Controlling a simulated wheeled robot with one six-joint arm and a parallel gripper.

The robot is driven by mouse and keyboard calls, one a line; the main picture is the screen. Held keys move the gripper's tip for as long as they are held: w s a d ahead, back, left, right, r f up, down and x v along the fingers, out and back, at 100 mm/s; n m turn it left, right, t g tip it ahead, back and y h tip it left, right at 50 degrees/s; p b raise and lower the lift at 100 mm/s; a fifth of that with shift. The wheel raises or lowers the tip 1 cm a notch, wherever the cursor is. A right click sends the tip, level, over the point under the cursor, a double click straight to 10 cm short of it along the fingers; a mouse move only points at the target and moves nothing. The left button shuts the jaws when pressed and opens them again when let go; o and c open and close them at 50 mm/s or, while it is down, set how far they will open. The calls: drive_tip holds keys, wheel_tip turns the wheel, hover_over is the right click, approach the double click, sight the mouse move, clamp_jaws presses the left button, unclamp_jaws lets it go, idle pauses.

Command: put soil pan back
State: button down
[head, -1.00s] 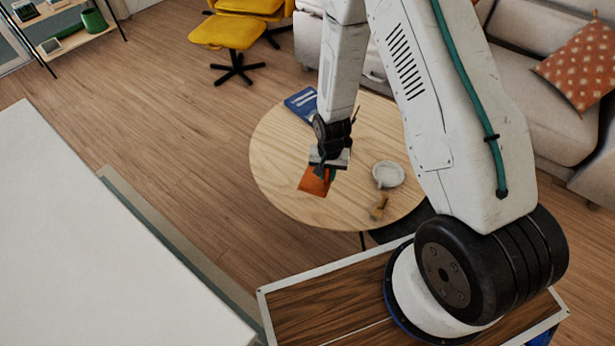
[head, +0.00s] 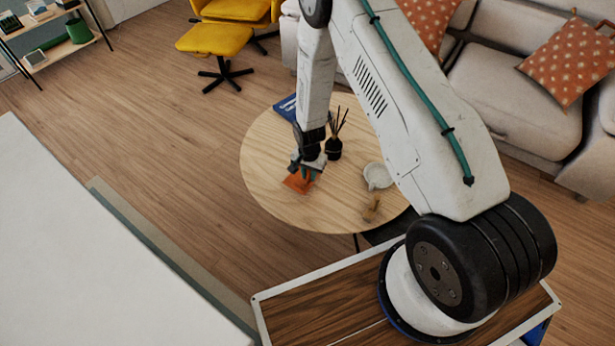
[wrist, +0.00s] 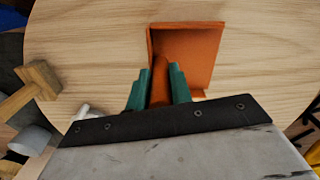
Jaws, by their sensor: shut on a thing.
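The soil pan is an orange scoop (head: 297,184) at the left front part of the round wooden table (head: 262,160). My gripper (head: 304,172) is above the pan, pointing down. In the wrist view the pan (wrist: 195,45) opens away from me, and its handle lies between the green fingertips of my gripper (wrist: 159,85). My gripper is shut on that handle. The pan is over the tabletop; I cannot tell whether it touches the wood.
On the table are a black reed diffuser (head: 334,148), a whitish cup or bowl (head: 378,176), a small wooden tool (head: 371,210) and a blue book (head: 287,108). A sofa (head: 510,95) stands behind. The table's left front is clear around the pan.

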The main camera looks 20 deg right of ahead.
sight(307, 177)
drive_tip(key=shift+w, duration=0.6)
drive_tip(key=shift+w+f, duration=0.15)
drive_tip(key=shift+f, duration=1.65)
drive_tip(key=shift+f, duration=0.1)
drive_tip(key=c, duration=1.3)
unclamp_jaws()
drive_tip(key=shift+o, duration=0.2)
